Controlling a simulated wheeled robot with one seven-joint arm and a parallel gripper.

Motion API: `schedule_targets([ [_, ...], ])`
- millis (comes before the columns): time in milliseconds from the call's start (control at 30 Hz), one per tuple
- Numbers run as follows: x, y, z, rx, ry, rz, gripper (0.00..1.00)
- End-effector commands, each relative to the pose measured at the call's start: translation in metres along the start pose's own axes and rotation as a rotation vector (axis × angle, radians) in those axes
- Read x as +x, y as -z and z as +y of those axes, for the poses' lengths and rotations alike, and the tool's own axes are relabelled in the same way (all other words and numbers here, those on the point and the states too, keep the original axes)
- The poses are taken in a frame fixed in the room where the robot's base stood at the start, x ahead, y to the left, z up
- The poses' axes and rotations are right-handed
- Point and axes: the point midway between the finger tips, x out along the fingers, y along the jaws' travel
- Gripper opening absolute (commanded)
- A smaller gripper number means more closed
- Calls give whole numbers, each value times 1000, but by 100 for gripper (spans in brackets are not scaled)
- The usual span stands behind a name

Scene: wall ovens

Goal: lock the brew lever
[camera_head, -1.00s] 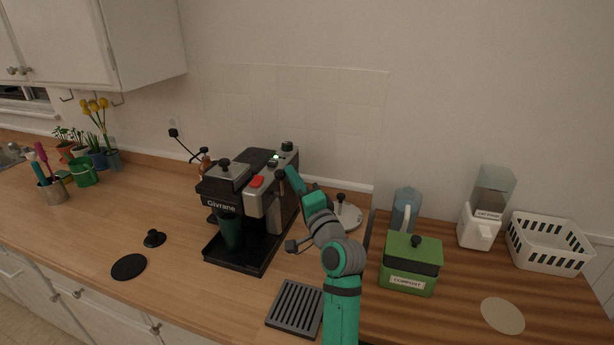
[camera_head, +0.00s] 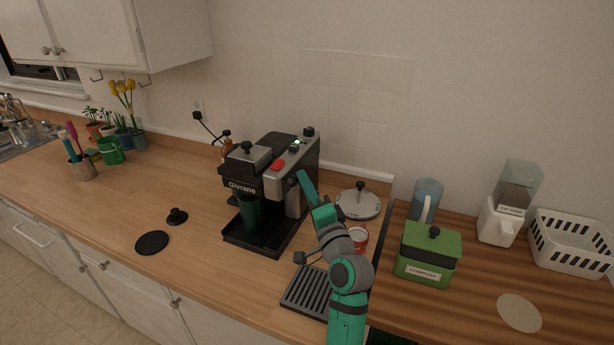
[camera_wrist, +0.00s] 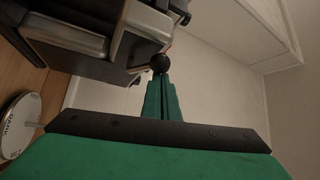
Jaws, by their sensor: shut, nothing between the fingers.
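The Givrane coffee machine (camera_head: 245,187) stands on the wooden counter, with a green cup (camera_head: 250,212) under its head. My gripper (camera_head: 302,176) is shut and empty, raised at the machine's right front side. In the wrist view the shut fingers (camera_wrist: 161,80) point at a round black knob (camera_wrist: 160,62), which looks like the end of the brew lever. The fingertips overlap the knob's lower edge; I cannot tell whether they touch it. The lever's arm is not clearly visible, and my gripper partly covers that side of the machine in the head view.
A lidded pan (camera_head: 358,204), a red can (camera_head: 359,236) and a green compost box (camera_head: 428,254) stand right of my arm. A dark grate (camera_head: 306,292) lies in front of the machine. The counter left of the machine is mostly clear.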

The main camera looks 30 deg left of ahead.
Motion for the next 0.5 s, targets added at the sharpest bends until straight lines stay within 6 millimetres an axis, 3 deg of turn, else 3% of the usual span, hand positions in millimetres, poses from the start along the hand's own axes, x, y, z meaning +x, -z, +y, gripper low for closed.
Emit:
schedule_targets([
  [500,-7,-8,10,0,-2,-4,0],
])
